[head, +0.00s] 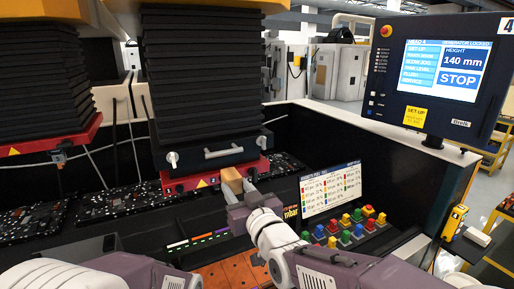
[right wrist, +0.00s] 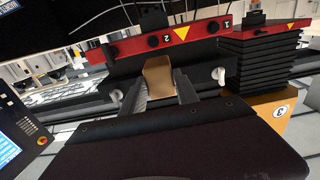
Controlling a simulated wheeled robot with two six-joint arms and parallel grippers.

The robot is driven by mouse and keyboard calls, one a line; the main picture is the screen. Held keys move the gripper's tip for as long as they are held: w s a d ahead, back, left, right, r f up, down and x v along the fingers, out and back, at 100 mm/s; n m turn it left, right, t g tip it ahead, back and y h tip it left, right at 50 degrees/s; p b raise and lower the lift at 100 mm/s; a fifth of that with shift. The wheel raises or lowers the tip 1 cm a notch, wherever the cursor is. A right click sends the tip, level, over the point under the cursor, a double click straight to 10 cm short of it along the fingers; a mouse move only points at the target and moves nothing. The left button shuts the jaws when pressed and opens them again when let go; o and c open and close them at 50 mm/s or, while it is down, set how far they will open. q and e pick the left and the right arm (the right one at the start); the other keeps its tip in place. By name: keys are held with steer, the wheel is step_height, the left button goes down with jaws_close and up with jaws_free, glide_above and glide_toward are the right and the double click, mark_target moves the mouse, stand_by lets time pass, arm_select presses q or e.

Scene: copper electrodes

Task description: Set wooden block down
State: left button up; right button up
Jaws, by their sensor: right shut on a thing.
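The wooden block (head: 232,180) is a small tan block in front of the red bar under the middle black bellows column. My right gripper (head: 241,190) is shut on it and holds it near the red bar. In the right wrist view the block (right wrist: 158,76) sits between the two fingers of the gripper (right wrist: 161,92), close to the red bar marked 2. I cannot tell whether the block touches anything below it. In the head view my left arm shows only in part at the lower left, and its gripper is not clear.
The red bar (head: 190,184) and black bellows (head: 198,75) stand right behind the block. A second bellows column (head: 45,75) is at left. A control screen (head: 440,70) reads 140 mm and STOP.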

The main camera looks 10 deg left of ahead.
mark_target(236, 187)
steer(key=p+x, duration=0.1)
steer(key=x, duration=0.3)
steer(key=shift+s+d, duration=0.1)
steer(key=shift+s, duration=0.05)
